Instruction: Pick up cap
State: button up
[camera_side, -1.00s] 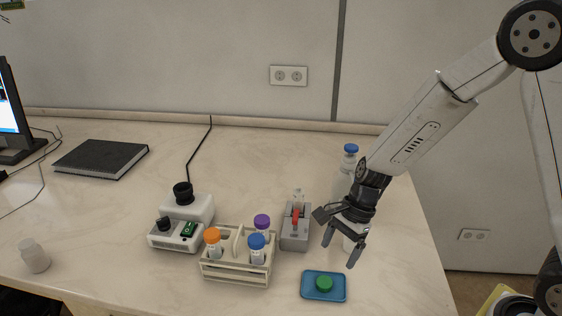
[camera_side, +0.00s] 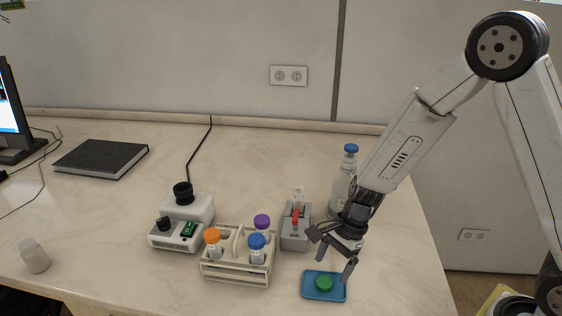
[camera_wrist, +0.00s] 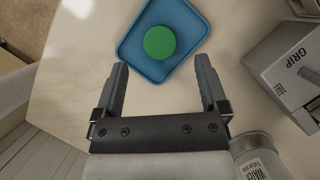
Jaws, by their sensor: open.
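The green cap (camera_side: 324,283) lies on a small blue tray (camera_side: 308,293) near the front right of the table. In the wrist view the cap (camera_wrist: 159,42) is a round green disc on the tray (camera_wrist: 135,49), beyond the fingertips. My gripper (camera_side: 334,268) is open and empty, above the tray and pointing down at it. In the wrist view the two fingers of my gripper (camera_wrist: 160,75) are spread wide, with the cap ahead of the gap between them and not touched.
A grey device marked GRIP (camera_side: 294,240) stands left of my gripper. A bottle with a blue lid (camera_side: 343,185) stands behind it. A rack (camera_side: 236,275) holds several capped tubes. A white mixer-like device (camera_side: 187,212) stands further left. The table's right edge is close to the tray.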

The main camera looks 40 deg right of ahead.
aim_at(325, 281)
jog(key=shift+x, duration=1.95)
grip_shut()
